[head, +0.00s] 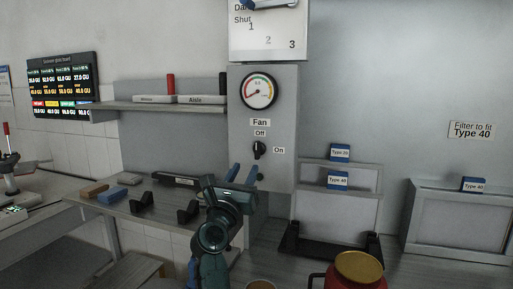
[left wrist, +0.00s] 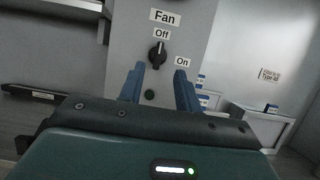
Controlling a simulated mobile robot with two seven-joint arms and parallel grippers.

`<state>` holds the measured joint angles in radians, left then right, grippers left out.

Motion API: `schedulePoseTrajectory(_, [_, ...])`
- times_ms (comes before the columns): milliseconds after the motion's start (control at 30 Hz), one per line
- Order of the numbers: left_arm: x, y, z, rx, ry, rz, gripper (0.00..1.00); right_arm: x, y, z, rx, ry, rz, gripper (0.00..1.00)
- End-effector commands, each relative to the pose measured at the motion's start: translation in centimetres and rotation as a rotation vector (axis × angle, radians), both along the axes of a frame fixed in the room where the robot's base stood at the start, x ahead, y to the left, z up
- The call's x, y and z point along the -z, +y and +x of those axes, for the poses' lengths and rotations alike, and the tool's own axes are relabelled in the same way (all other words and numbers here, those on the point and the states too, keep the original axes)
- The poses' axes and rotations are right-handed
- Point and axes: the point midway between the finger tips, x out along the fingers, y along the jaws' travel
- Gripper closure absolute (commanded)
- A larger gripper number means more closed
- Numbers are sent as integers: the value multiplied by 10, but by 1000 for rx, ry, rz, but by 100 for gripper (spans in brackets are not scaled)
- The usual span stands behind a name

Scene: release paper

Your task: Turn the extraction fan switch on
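The fan switch is a black rotary knob (head: 259,150) on a grey panel (head: 285,100), below a "Fan" label, with "Off" above it and "On" to its right. In the left wrist view the knob (left wrist: 157,54) stands upright, toward "Off". My left gripper (head: 244,173) is just below the knob in the head view, its blue fingers apart and nothing between them. In the left wrist view the fingers (left wrist: 160,82) point at the panel, below the knob and apart from it. My right gripper is not in view.
A round gauge (head: 259,91) sits above the switch. A shelf (head: 165,105) is left of the panel, and a bench (head: 120,207) with small blocks and black holders is below it. Framed filters (head: 335,212) stand at the right. A red pot (head: 357,272) is at the bottom.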

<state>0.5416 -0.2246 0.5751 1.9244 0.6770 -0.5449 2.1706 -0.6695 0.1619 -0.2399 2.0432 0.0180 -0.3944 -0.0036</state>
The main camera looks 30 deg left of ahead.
Motion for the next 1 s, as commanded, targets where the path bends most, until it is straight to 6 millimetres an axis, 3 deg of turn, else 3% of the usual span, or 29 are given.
schedulePoseTrajectory(200, [-22, 11, 44, 0, 1, 3, 66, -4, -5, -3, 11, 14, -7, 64])
schedulePoseTrajectory(433, [-33, 18, 76, 0, 2, 2, 66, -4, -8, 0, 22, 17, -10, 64])
schedulePoseTrajectory(900, [-37, 21, 87, 0, 1, 1, 66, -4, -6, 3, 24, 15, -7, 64])
schedulePoseTrajectory(1000, [-37, 21, 87, 0, 1, 1, 74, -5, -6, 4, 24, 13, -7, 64])
